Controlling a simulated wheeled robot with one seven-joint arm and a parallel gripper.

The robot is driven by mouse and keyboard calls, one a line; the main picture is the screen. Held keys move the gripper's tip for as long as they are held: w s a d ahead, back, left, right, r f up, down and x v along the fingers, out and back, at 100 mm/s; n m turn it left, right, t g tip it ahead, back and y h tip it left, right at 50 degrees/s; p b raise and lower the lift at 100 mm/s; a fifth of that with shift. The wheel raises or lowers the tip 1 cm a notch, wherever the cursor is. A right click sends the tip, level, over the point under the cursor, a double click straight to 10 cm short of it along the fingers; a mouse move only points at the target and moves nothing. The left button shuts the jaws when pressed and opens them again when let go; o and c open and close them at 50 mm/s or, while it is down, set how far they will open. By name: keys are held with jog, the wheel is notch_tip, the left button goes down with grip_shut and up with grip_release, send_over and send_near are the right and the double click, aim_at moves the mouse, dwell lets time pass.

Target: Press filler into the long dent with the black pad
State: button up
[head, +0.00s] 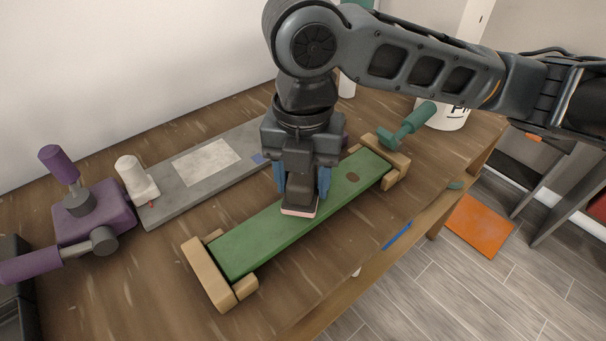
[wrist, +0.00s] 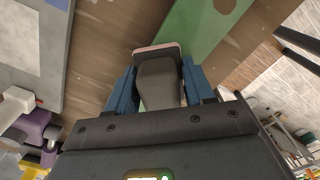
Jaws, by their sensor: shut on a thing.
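My gripper (head: 301,183) is shut on a dark grey handled tool (head: 299,198) and holds it upright over the middle of the green board (head: 240,245). The tool has a pale pinkish edge at its foot; I see no black pad face. In the wrist view the tool (wrist: 160,85) sits between blue fingers (wrist: 158,88), its pink edge over or near the green board (wrist: 200,30). I cannot tell whether it touches. A brown oval spot (head: 352,177) lies on the board to the right. No long dent is clearly visible; the tool and gripper cover part of the board.
Wooden blocks (head: 212,275) hold the board's near end; a teal-handled tool (head: 408,125) is by its far end. A grey slab (head: 170,208) with a pale patch (head: 206,162) lies behind. A white-handled tool (head: 136,178) and purple fixture (head: 95,213) stand left.

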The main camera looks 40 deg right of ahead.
jog(key=shift+f+b, duration=0.45)
jog(key=shift+f, duration=0.15)
dwell(1.6)
jog(key=shift+r+p, duration=2.8)
jog(key=shift+r, duration=0.8)
jog(key=shift+s+f, duration=0.1)
